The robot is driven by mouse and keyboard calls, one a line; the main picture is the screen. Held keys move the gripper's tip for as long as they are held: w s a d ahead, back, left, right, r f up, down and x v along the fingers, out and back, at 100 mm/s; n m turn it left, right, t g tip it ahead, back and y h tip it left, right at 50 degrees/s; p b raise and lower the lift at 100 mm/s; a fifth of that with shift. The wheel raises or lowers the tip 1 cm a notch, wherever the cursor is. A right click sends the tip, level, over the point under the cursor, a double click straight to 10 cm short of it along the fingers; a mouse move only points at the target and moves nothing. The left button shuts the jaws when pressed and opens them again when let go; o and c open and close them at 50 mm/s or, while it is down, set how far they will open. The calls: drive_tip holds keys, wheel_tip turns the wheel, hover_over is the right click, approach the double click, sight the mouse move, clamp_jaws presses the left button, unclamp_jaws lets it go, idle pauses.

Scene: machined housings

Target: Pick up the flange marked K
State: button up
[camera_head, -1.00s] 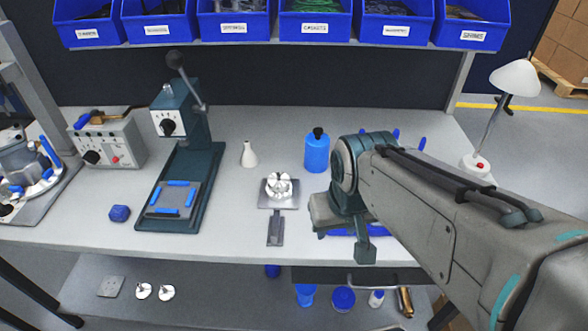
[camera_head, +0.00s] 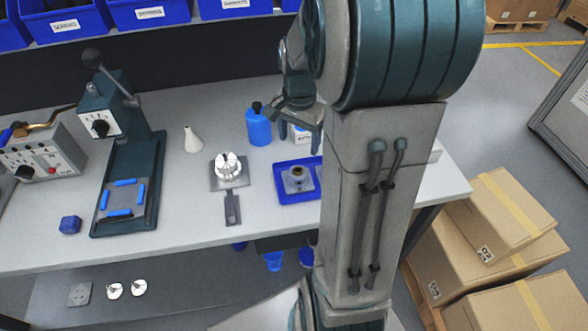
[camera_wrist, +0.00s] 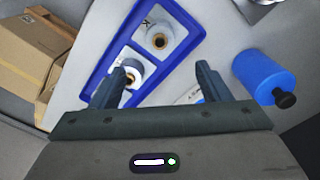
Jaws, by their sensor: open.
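A blue tray (camera_head: 283,193) lies on the right of the bench, partly hidden by my arm in the head view. A pale flange (camera_head: 297,181) with a dark bore sits in it.
A blue bottle (camera_head: 259,127) stands left of my gripper; it also shows right of the fingers in the wrist view (camera_wrist: 262,75). A plate fixture (camera_head: 228,184), white cone (camera_head: 192,141) and lever press (camera_head: 128,175) stand further left. Cartons (camera_head: 500,215) are at right.

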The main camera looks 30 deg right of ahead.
sight(298, 169)
wheel_tip(298, 169, down, 13)
drive_tip(key=shift+r+p, duration=0.2)
drive_tip(key=shift+p, duration=0.45)
drive_tip(key=c, duration=1.3)
drive_tip(key=shift+r, duration=0.15)
